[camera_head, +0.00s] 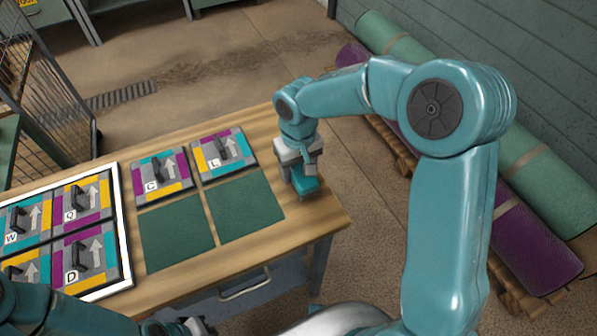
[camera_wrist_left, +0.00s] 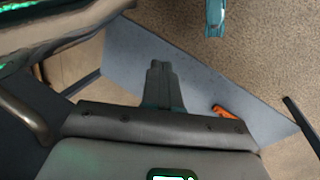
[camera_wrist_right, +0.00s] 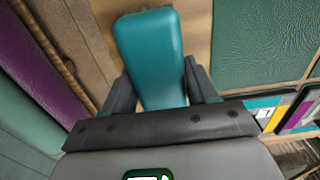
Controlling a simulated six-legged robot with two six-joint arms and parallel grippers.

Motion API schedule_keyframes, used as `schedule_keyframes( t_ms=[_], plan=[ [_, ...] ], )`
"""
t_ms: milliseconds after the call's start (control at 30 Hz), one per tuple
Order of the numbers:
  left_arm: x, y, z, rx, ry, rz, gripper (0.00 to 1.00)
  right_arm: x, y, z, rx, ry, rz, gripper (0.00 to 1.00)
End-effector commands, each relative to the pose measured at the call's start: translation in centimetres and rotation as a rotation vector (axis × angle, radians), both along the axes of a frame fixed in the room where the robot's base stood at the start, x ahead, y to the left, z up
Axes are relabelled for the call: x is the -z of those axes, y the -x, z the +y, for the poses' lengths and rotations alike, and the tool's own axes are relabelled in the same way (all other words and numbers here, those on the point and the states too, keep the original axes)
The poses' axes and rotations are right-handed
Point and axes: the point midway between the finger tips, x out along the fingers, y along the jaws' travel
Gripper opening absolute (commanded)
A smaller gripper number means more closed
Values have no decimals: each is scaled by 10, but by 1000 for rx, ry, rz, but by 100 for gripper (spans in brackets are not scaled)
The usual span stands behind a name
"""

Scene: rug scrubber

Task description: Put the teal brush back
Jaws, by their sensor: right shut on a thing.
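The teal brush (camera_head: 306,190) is at the right end of the wooden table (camera_head: 329,207), low over or on the tabletop; I cannot tell if it touches. My right gripper (camera_head: 299,172) is above it and shut on it. In the right wrist view the teal brush (camera_wrist_right: 150,55) lies between the two fingers (camera_wrist_right: 160,95). My left gripper (camera_wrist_left: 161,75) is shut and empty in the left wrist view, away from the brush.
Two dark green squares (camera_head: 177,236) (camera_head: 244,207) lie left of the brush. Tiles with black handles, marked C (camera_head: 162,179) and L (camera_head: 223,155), lie behind them. A white-framed tray (camera_head: 122,225) holds several more tiles at left. Rolled rugs (camera_head: 535,240) lie along the right wall.

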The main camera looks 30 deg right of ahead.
Motion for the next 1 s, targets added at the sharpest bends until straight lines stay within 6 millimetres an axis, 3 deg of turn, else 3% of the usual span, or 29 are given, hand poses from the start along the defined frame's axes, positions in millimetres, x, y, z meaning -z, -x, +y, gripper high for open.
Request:
schedule_keyframes(
  t_ms=[100, 500, 533, 600, 867, 1000],
  plan=[
    [1, 0, 0, 0, 0, 0, 0, 14, 0, -1, 0, 0, 1, 21],
    [6, 0, 0, 0, 0, 0, 0, 21, 0, -1, 0, 0, -1, 21],
    [5, 0, 0, 0, 0, 0, 0, 20, 0, -1, 0, 0, -1, 64],
    [4, 0, 0, 0, 0, 0, 0, 19, 0, -1, 0, 0, 0, 83],
    [4, 0, 0, 0, 0, 0, 0, 18, 0, -1, 0, 0, 0, 83],
    [0, 0, 0, 0, 0, 0, 0, 8, -1, -1, 1, 0, -4, 83]
  ],
)
